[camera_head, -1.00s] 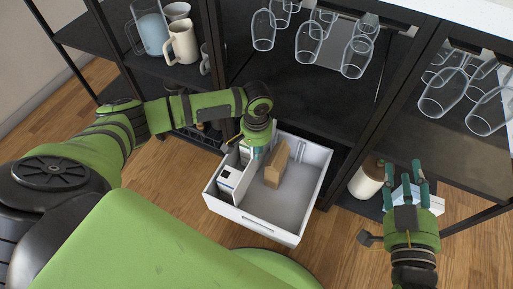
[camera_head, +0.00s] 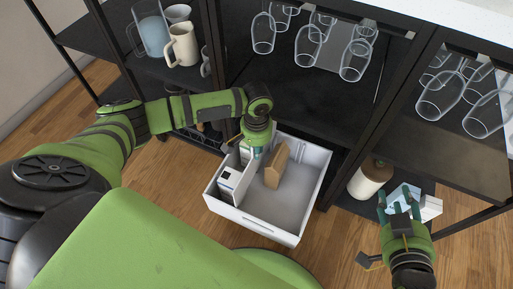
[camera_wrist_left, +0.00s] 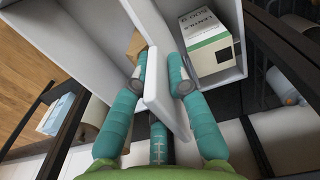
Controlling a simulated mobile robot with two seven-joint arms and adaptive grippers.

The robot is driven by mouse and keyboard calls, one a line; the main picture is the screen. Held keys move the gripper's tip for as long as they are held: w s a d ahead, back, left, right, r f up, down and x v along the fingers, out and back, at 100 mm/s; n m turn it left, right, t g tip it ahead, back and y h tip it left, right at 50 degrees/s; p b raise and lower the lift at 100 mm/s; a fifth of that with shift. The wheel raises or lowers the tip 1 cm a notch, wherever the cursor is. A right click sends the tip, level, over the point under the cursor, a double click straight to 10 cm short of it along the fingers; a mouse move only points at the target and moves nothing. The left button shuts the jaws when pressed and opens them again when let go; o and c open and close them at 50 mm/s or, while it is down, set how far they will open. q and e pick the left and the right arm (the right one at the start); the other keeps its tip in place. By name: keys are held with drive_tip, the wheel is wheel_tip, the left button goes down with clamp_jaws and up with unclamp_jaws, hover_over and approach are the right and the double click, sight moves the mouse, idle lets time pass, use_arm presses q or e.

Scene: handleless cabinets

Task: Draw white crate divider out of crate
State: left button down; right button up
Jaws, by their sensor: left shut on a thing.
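The white crate (camera_head: 283,235) stands pulled out like a drawer in front of the dark shelving. My left gripper (camera_head: 257,153) reaches down into its left part from above. In the left wrist view, the left gripper (camera_wrist_left: 163,92) is shut on the upper edge of the white crate divider (camera_wrist_left: 160,70), one finger on each side. The divider (camera_head: 245,168) stands between a narrow left compartment and the wider right one, its lower part hidden in the wrist view. My right gripper (camera_head: 399,195) is open, its fingers apart, at the right by the lower shelf.
A brown wooden block (camera_head: 277,168) stands in the wide one. A cream jar (camera_head: 370,178) and a white box (camera_head: 430,207) are near the right gripper. Glasses (camera_head: 308,45) and mugs (camera_head: 183,45) fill shelves above.

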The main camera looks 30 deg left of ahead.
drive_tip(key=shift+s+d+f, duration=0.15)
drive_tip(key=shift+f, duration=0.2)
use_arm(q)
drive_tip(key=shift+r, duration=0.1)
drive_tip(key=shift+r+p, duration=1.9)
drive_tip(key=shift+p, duration=1)
use_arm(e)
wheel_tip(320, 180, up, 6)
drive_tip(key=shift+f, duration=0.15)
